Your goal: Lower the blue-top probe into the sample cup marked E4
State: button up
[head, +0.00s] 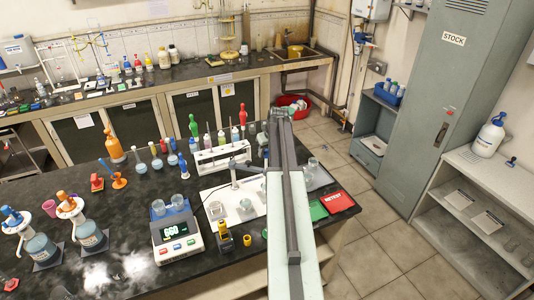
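A white rack (222,155) on the black bench holds several slim upright pieces with small coloured tops. They are too small for me to tell which is the blue-top probe. Clear cups stand on a white board to the right of the scale, one at the left (215,210) and one near the middle (246,208). Another clear cup (308,180) stands just right of my arm. No E4 mark is legible on any cup. My arm reaches from the bottom edge over the bench, and part of the board is hidden behind it. My gripper's fingers do not show.
A scale (177,238) with clear cups on it stands left of the board. A yellow-and-black device (224,236) is beside it. Flasks (88,233) stand at the left. A red pad (338,202) lies near the bench's right edge.

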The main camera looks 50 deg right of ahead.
grip_shut()
dwell(1.2)
